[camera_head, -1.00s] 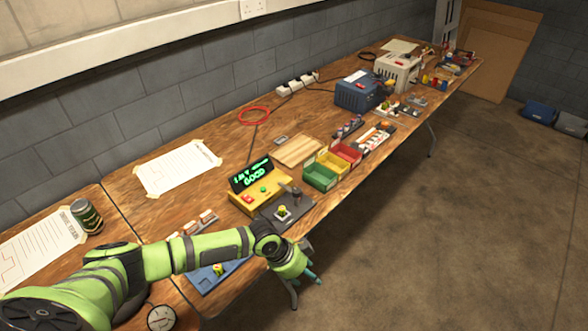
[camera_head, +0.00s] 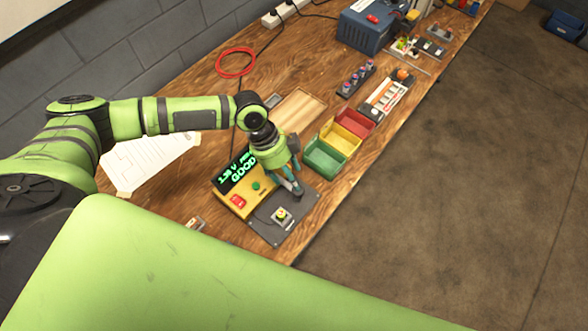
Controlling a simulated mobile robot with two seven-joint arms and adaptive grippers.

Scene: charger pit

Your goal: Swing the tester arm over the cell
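The cell is uncovered. My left gripper (camera_head: 291,183) points down at the plate's far end, beyond the cell. The grey tester arm (camera_head: 295,190) is mostly hidden at its fingertips. I cannot tell whether the fingers are closed on it or only beside it. My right gripper is out of view.
Green, yellow and red bins (camera_head: 338,140) stand close to the right of the gripper. A wooden board (camera_head: 296,112) lies behind it. A large green link of mine covers the foreground. The bench's front edge is just beyond the plate.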

